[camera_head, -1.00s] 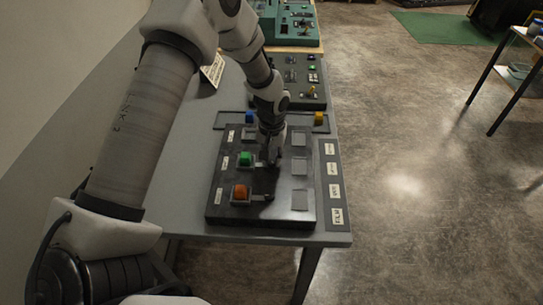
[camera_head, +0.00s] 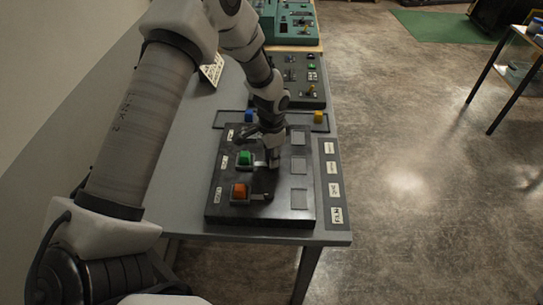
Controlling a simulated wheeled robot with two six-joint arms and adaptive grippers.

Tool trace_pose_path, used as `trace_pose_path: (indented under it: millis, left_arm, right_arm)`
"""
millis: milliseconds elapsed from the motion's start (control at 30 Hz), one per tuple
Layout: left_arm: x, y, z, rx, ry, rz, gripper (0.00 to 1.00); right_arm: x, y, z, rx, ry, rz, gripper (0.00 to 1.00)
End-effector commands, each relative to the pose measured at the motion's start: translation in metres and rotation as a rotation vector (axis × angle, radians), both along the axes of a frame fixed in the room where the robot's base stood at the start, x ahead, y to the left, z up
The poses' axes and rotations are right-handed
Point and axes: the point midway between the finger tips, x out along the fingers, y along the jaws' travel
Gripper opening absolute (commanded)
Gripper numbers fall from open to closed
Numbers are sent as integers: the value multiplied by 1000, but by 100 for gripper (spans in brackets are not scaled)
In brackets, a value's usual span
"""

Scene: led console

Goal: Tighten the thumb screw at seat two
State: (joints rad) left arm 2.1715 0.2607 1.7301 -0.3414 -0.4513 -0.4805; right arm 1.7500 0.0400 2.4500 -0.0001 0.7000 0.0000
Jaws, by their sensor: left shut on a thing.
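The dark console board (camera_head: 232,212) lies on the grey table. A green block (camera_head: 245,158) sits at the middle seat in the left column, and an orange block (camera_head: 239,190) sits at the nearest seat. My left gripper (camera_head: 270,165) points down just right of the green block, low over the board. It is shut on the thumb screw beside that block, which the fingers mostly hide. Another small dark screw (camera_head: 267,197) shows right of the orange block. My right gripper is out of view.
A tray behind the board holds a blue block (camera_head: 249,115) and a yellow block (camera_head: 318,117). A labelled strip (camera_head: 336,212) runs along the board's right. More consoles (camera_head: 300,78) stand farther back. The floor to the right is clear up to a side table (camera_head: 509,85).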

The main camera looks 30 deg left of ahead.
Motion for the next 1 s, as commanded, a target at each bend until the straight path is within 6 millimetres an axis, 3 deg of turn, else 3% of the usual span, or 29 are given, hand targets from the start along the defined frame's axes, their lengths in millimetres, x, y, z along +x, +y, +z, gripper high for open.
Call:
trace_pose_path:
  millis: [1000]
  left_arm:
    - [3,0,4,4,-13,-955,0]
  right_arm:
    - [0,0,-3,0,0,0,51]
